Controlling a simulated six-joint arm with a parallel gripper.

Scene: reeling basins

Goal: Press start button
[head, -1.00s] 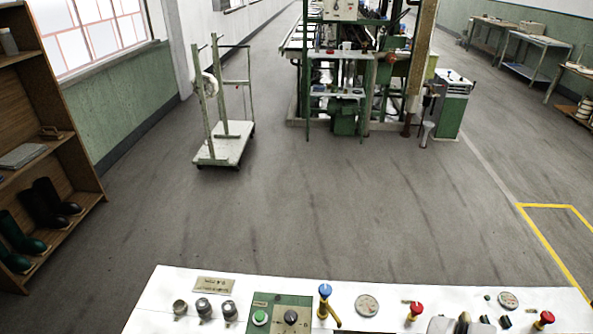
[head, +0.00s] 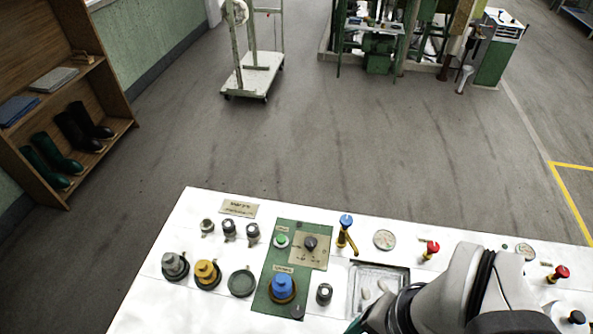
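A small round green button (head: 281,240) sits at the upper left of a green plate (head: 262,300) on the white control panel (head: 190,215). A small label above it is too blurred to read. A black knob (head: 310,243) is to its right and a large blue button (head: 283,287) on a dark base is below it. My gripper (head: 372,314) is at the bottom edge in the head view, right of and nearer than the green button, and apart from it. Its fingers are partly cut off and hard to make out, so its opening does not show.
Left of the green plate are several grey knobs (head: 228,229) and a yellow knob (head: 207,273). To the right stand a blue-topped lever (head: 346,229), a gauge (head: 384,240) and red-topped controls (head: 431,249). A metal-framed recess (head: 397,272) lies by my gripper.

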